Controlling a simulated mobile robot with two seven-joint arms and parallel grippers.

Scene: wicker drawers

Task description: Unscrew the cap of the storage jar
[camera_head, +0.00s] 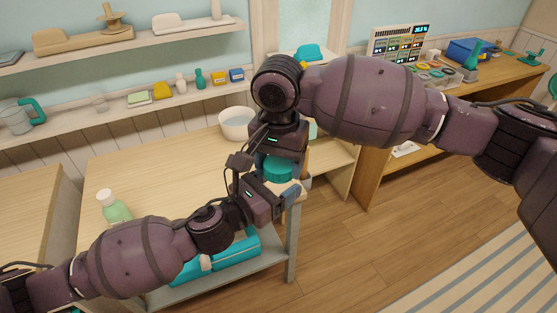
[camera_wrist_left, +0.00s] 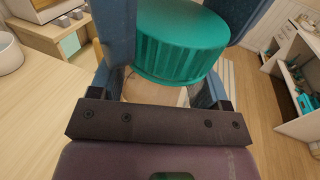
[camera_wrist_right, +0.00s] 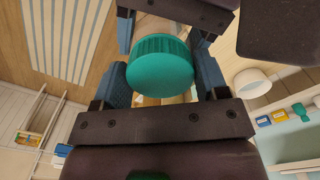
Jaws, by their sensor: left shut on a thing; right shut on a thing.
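The storage jar has a ribbed teal cap (camera_head: 278,170), which also shows in the left wrist view (camera_wrist_left: 180,45) and the right wrist view (camera_wrist_right: 160,68). The jar's pale body (camera_wrist_left: 155,92) is mostly hidden by the cap and fingers. My left gripper (camera_head: 280,188) is shut on the jar body below the cap. My right gripper (camera_head: 279,157) comes from above and is shut on the cap. The jar is held in the air near the table's right end. I cannot tell whether the cap and jar neck are apart.
A white bowl (camera_head: 236,123) stands at the back of the wooden table (camera_head: 165,160), and a green bottle (camera_head: 115,207) at its left. Teal boxes (camera_head: 235,252) lie on the lower shelf. A wall shelf (camera_head: 130,110) with small items runs behind. The table's middle is clear.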

